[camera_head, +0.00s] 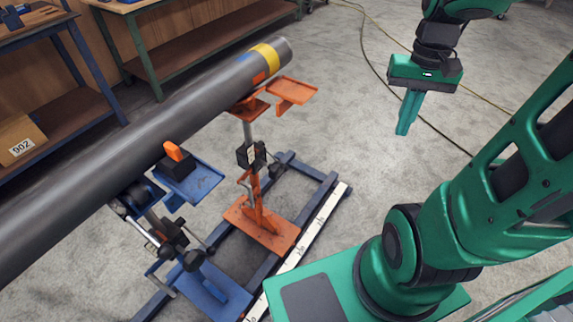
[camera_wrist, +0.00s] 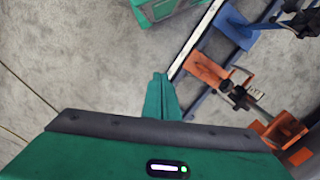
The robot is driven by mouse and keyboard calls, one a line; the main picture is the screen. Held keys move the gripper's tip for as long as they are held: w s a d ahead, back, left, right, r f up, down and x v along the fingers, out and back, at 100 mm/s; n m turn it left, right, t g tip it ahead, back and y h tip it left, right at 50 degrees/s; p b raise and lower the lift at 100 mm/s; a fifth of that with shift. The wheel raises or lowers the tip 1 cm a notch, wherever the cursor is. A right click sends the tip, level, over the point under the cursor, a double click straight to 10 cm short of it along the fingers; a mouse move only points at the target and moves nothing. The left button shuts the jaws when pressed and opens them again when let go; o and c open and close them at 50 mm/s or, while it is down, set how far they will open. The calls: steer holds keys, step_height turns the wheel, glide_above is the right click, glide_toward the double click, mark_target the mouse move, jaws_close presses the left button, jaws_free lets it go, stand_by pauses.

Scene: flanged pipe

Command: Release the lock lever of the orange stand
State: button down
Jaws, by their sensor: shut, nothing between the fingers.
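The orange stand (camera_head: 262,228) stands on the blue rail frame in the head view, its upper cradle under the dark pipe (camera_head: 190,110). A black clamp block (camera_head: 251,156) sits on its post, with small dark parts beside it; I cannot tell which of these is the lock lever. The orange stand also shows in the wrist view (camera_wrist: 207,70), right of my gripper. My gripper (camera_head: 404,130) is in the air right of the stand, pointing down, shut and empty, well apart from it. Its closed fingers (camera_wrist: 161,85) show in the wrist view.
A blue stand (camera_head: 215,290) with an orange-tipped part holds the pipe at the front left. A white scale strip (camera_head: 318,222) runs along the rail frame. Workbenches stand behind at the left. Cables lie on the concrete floor, and open floor lies between gripper and stand.

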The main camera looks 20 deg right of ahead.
steer(key=w+f+g+y, duration=0.1)
steer(key=w+f, duration=0.6)
steer(key=w, duration=0.3)
steer(key=w+f+y, duration=0.2)
steer(key=w+f, duration=0.4)
steer(key=w, duration=0.4)
steer(key=w+a+f+y, duration=0.2)
steer(key=w+f, duration=0.2)
steer(key=f, duration=0.4)
steer(key=w+a+f+m+t+y, duration=0.1)
steer(key=w+a+f+y, duration=0.1)
steer(key=w+f, duration=0.3)
steer(key=w+a+f+y, duration=0.3)
steer(key=w+f, duration=0.2)
steer(key=f, duration=0.7)
steer(key=shift+f+t+y, duration=0.25)
steer(key=shift+t+y, duration=0.05)
steer(key=shift+y, duration=0.1)
steer(key=shift+s+a, duration=0.1)
steer(key=shift+a, duration=0.05)
